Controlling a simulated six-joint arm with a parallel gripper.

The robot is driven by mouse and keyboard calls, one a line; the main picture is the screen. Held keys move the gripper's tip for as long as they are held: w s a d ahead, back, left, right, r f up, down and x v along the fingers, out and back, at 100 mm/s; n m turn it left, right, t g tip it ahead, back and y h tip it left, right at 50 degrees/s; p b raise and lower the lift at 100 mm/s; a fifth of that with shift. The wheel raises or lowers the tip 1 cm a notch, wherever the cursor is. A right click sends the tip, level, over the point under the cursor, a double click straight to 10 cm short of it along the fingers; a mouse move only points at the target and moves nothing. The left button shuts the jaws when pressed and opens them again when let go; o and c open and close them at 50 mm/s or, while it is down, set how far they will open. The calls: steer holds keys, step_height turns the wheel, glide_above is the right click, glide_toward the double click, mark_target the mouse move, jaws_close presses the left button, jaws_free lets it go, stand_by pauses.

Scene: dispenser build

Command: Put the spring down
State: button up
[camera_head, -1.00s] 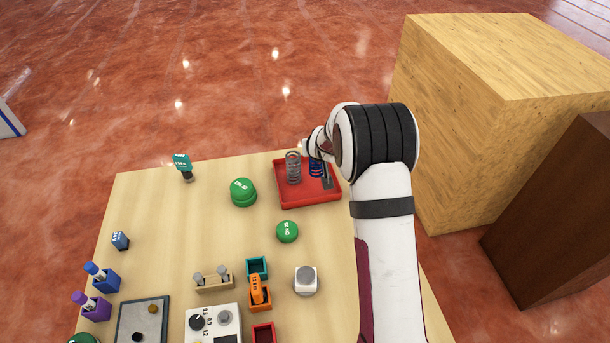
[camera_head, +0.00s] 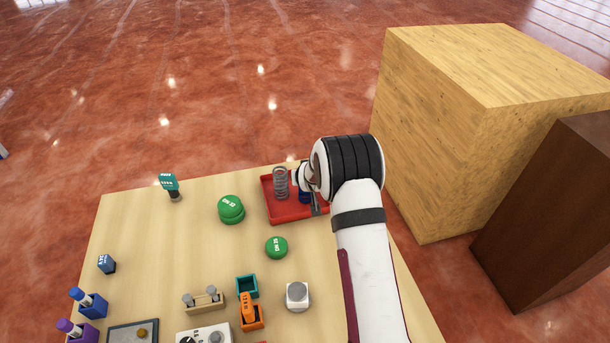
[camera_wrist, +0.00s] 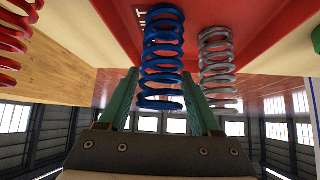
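The blue spring (camera_wrist: 162,58) stands between the two green fingers of my gripper (camera_wrist: 160,76) in the wrist view, with the fingertips close against its sides. In the head view the blue spring (camera_head: 305,196) is low over or on the red tray (camera_head: 283,219), partly hidden by my wrist. I cannot tell whether its lower end touches the tray floor. A grey spring (camera_head: 281,182) stands upright in the tray just left of my gripper. The grey spring (camera_wrist: 216,62) also shows right of the blue one in the wrist view.
A red spring (camera_wrist: 12,40) shows at the wrist view's left edge. Green round pieces (camera_head: 231,209) (camera_head: 276,247) lie left of and in front of the tray. A teal-topped piece (camera_head: 169,184) stands at the back left. A large wooden box (camera_head: 480,130) is on the right.

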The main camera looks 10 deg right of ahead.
steer(key=shift+r, duration=0.1)
steer(key=s+a+r+g+y, duration=0.1)
steer(key=s+a+r, duration=0.1)
steer(key=s+r, duration=0.45)
steer(key=s+a+r+m+g, duration=0.1)
steer(key=s+a+r+g, duration=0.15)
steer(key=s, duration=0.65)
steer(key=s+a+r+y, duration=0.1)
steer(key=s+r, duration=0.5)
steer(key=s, duration=0.2)
steer(key=s+a+r+m+g, duration=0.1)
steer(key=s+a+g, duration=0.1)
steer(key=s, duration=1)
steer(key=s+a+r+m+g+y, duration=0.1)
steer(key=s+a+m+g, duration=0.1)
steer(key=s, duration=1)
steer(key=shift+a+g, duration=0.2)
steer(key=shift+g, duration=0.65)
